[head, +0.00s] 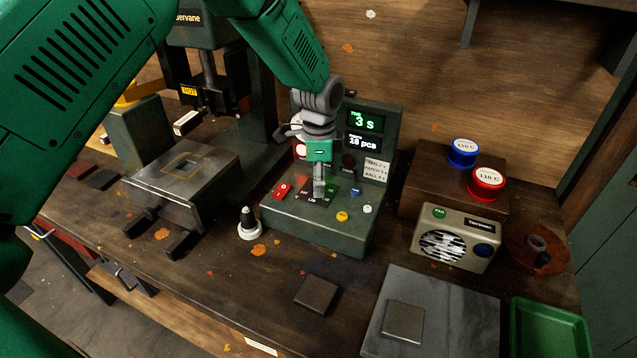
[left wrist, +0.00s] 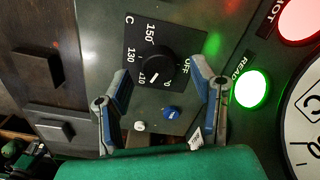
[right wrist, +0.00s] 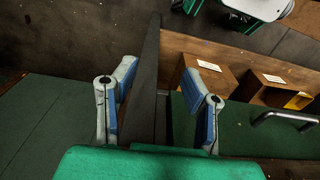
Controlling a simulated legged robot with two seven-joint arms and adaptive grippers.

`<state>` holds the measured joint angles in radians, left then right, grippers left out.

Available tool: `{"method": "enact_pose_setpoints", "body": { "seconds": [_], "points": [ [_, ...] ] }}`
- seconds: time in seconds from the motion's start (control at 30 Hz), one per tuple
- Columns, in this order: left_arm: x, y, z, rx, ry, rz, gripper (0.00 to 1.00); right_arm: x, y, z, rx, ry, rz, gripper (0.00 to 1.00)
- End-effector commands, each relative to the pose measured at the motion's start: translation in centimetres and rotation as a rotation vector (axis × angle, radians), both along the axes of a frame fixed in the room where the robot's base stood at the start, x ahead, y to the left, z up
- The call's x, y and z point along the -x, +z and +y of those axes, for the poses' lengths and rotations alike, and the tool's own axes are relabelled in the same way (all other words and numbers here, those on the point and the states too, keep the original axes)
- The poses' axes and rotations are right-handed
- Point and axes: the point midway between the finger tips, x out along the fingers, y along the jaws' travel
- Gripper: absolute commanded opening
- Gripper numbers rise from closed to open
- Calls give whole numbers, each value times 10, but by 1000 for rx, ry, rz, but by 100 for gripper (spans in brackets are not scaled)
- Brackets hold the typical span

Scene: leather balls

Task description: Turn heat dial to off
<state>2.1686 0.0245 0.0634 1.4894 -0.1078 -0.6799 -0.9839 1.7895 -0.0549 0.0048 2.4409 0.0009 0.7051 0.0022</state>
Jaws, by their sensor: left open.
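The heat dial (left wrist: 157,66) is a black round knob on a dark plate (left wrist: 131,50) marked 150, 130, 110 and OFF, seen in the left wrist view. Its white pointer mark is turned toward the 110 side, away from OFF. My left gripper (left wrist: 161,80) is open, one finger on each side of the dial, with gaps showing between fingers and knob. In the head view my left gripper (head: 319,192) points down over the green control box (head: 310,228) and hides most of the dial. My right gripper (right wrist: 158,70) is open and empty in the right wrist view, away from the box.
A blue button (left wrist: 172,113) and a small white one (left wrist: 140,126) lie near the dial. A lit green READY lamp (left wrist: 252,89) is right of the fingers. A white-based black knob (head: 249,223) stands left of the box; a beige fan unit (head: 455,237) stands right.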

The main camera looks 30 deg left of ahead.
Motion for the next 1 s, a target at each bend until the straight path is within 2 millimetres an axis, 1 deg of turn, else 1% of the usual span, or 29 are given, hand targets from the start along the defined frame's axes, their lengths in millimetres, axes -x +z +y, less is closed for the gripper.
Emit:
{"method": "enact_pose_setpoints", "body": {
  "seconds": [0.03,0.13,0.43,0.47,0.5,0.6,1.0],
  "points": [
    [0,-6,1,0,0,1,51,0,1,0,0,0,0,40],
    [0,-12,2,1,1,0,51,0,1,0,0,-1,0,40],
    [0,-15,3,2,2,0,51,0,1,0,0,0,0,40],
    [0,-15,3,2,1,0,48,0,1,0,0,0,0,40],
    [0,-15,3,1,1,0,34,0,1,0,0,0,0,40],
    [0,-14,2,1,1,0,2,0,1,0,0,0,0,40],
    [-2,-13,1,3,4,-5,2,0,1,0,0,0,0,40]
  ]
}}
